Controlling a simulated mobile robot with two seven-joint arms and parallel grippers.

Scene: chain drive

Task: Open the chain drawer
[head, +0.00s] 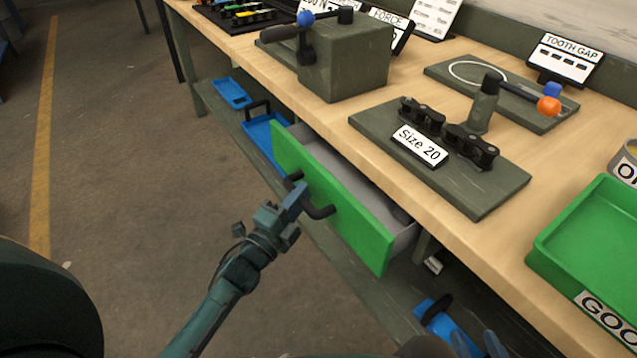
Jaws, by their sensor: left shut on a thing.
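The drawer has a green front (345,220) with a black bar handle (322,211). It stands partly out from under the workbench, and its grey interior (350,178) shows behind the front. My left gripper (298,197) reaches in from the lower left and is shut on the handle; its fingers hide part of the bar. My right gripper (478,345) shows only as two blue fingertips at the bottom edge, apart from each other, well away from the drawer. What lies deep in the drawer is hidden by the bench top.
The wooden bench top (300,118) overhangs the drawer. On it are a "Size 20" chain plate (460,190), a grey block fixture (345,65) and a green tray (600,230). Blue bins (232,92) stand on the lower shelf. The floor (120,190) left of the drawer is clear.

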